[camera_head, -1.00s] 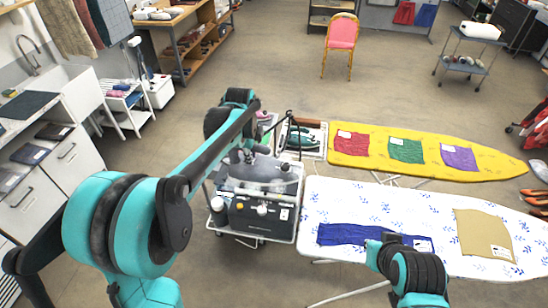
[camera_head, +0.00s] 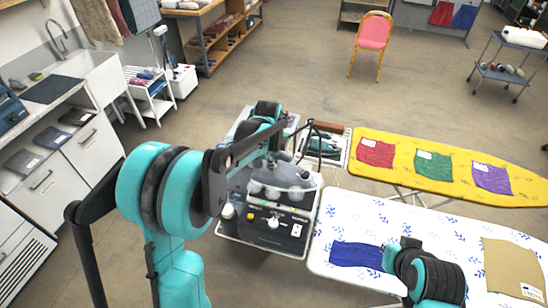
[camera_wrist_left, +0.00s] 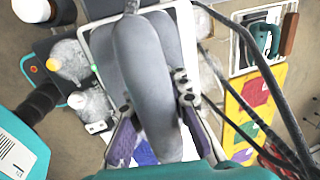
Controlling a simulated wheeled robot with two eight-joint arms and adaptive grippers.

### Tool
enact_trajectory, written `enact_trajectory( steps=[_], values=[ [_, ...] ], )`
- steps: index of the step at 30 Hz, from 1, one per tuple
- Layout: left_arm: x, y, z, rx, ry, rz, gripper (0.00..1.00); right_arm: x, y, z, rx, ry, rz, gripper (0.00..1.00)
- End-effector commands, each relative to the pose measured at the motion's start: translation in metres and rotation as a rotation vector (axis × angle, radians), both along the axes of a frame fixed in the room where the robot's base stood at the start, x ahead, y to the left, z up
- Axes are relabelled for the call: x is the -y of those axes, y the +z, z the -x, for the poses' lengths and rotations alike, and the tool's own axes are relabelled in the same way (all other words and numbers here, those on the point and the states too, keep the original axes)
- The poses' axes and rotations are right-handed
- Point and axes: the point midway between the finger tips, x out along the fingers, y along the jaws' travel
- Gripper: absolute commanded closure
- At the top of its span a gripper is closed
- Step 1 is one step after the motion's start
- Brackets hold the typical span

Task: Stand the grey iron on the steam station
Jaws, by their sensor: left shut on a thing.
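The grey iron (camera_wrist_left: 147,75) fills the middle of the left wrist view. My left gripper (camera_wrist_left: 158,125) is shut on it, one finger on each side. In the head view the left gripper (camera_head: 272,157) is above the back part of the steam station (camera_head: 262,232), partly hidden by my arm. The station is a dark box with white, yellow and red knobs on a cart. I cannot tell whether the iron touches the station. My right gripper (camera_head: 406,244) is over the white ironing board, its fingers too hidden to judge.
A teal iron (camera_head: 322,145) lies on a rest behind the station, beside the yellow board (camera_head: 400,145) with red, green and purple cloths. The white floral board (camera_head: 345,215) is right of the station, with blue and tan cloths. Dark hoses (camera_wrist_left: 245,120) hang near my left gripper.

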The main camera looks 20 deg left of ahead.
Motion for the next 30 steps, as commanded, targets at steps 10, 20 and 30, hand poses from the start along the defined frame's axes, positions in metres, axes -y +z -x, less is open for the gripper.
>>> enact_trajectory(
  steps=[10, 20, 30],
  values=[
    [0.0, -0.028, 0.0, 0.001, 0.0, 0.0, 1.0, 0.0, -0.002, 0.0, 0.0, 0.0, 0.0, 1.0],
    [0.0, -0.031, 0.0, 0.0, 0.0, 0.0, 0.68, 0.0, -0.005, 0.0, 0.0, 0.0, 0.0, 1.0],
    [0.0, -0.03, 0.0, 0.0, 0.0, 0.0, 0.62, 0.0, -0.004, 0.0, 0.0, 0.0, 0.0, 1.0]
  ],
)
